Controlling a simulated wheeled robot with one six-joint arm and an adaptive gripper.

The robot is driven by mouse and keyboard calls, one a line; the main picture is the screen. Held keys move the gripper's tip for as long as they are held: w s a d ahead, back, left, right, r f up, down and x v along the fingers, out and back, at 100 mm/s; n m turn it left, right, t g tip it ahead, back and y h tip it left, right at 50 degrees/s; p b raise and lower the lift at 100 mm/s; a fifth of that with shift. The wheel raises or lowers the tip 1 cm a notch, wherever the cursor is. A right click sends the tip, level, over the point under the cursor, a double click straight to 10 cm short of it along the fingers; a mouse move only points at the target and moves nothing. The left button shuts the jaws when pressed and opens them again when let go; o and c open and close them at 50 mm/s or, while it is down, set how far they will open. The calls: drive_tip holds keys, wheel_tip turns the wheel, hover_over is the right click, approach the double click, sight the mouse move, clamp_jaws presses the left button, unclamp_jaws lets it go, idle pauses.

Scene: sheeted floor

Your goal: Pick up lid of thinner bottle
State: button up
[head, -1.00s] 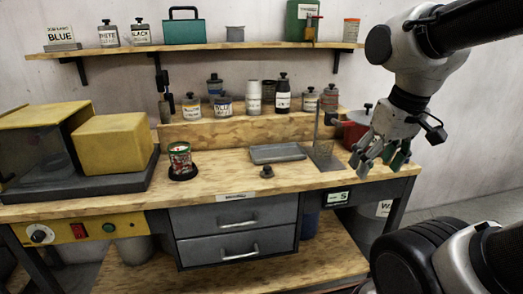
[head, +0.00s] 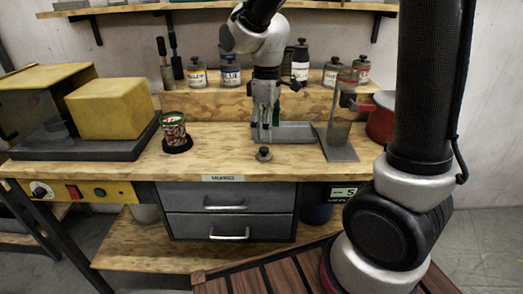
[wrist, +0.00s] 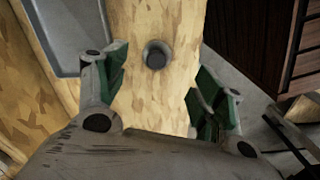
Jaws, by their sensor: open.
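A small dark lid with a knob (head: 263,154) lies alone on the wooden bench near its front edge, above the drawers. In the wrist view the lid (wrist: 156,55) shows as a small dark round piece on the wood, ahead of and between my fingers. My gripper (head: 265,138) points down over the bench, just behind the lid in the head view, with nothing in it. In the wrist view my gripper (wrist: 163,78) has its green-padded fingers spread apart, not touching the lid. I cannot tell which bottle is the thinner bottle.
A grey tray (head: 298,132) lies behind the lid and a metal stand (head: 340,140) is to its right. A patterned can (head: 173,130) stands on the left, beside a yellow box (head: 110,107). Jars and bottles line the raised wooden step (head: 215,103).

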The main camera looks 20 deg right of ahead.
sight(264, 148)
drive_tip(key=shift+f+n, duration=0.2)
drive_tip(key=shift+n, duration=0.1)
drive_tip(key=f, duration=0.7)
drive_tip(key=shift+w+a+f, duration=0.2)
drive_tip(key=shift+w+f, duration=0.05)
drive_tip(key=shift+w, duration=0.1)
drive_tip(key=shift+c, duration=0.4)
drive_tip(key=c, duration=0.8)
